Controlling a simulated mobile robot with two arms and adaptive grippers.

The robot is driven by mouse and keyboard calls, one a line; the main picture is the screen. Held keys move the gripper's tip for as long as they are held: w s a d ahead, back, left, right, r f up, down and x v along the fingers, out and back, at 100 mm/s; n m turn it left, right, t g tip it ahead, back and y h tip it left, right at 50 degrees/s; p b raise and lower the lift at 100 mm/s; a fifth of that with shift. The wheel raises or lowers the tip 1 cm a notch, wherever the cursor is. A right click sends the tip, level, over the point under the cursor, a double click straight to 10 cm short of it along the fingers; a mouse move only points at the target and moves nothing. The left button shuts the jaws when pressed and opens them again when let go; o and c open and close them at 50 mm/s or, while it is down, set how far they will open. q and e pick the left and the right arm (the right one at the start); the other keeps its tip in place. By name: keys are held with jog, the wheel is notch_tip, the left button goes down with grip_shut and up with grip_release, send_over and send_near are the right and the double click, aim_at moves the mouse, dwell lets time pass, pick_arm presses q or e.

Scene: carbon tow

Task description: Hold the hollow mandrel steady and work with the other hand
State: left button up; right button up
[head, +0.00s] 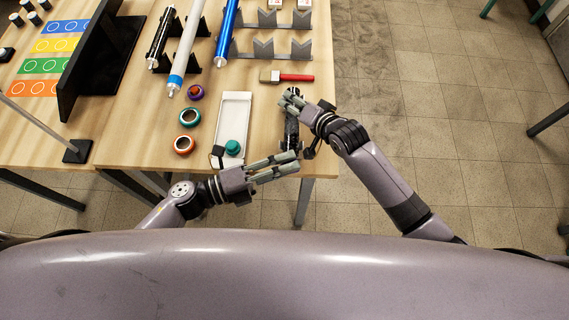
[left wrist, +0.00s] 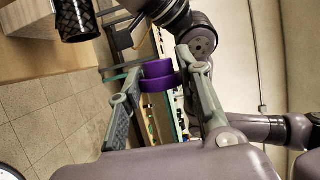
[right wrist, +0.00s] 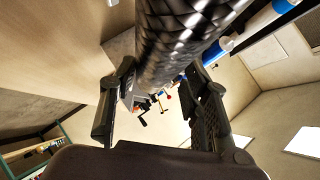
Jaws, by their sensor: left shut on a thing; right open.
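A dark, woven-patterned hollow mandrel (head: 291,130) is at the table's right front edge. It shows in the left wrist view (left wrist: 76,18) at the top left and large in the right wrist view (right wrist: 178,45). My right gripper (head: 289,98) is at the mandrel's far part, its fingers open either side of it; I cannot tell whether they touch. My left gripper (head: 296,162) is just in front of the mandrel's near end, shut on a purple stepped plug (left wrist: 158,76). The plug is apart from the mandrel in the left wrist view and hidden by fingers in the head view.
A white tray (head: 236,105) with a teal cap (head: 232,147) lies left of the mandrel. Purple (head: 195,92), green (head: 189,117) and orange (head: 184,144) rings stand further left. A red-handled brush (head: 290,77) lies behind. Rollers and grey V-stands (head: 265,50) fill the back.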

jog(key=shift+r, duration=0.35)
jog(key=shift+o, duration=0.4)
jog(key=o, duration=0.5)
jog(key=o, duration=0.5)
jog(key=shift+o, duration=0.2)
jog(key=v, duration=0.8)
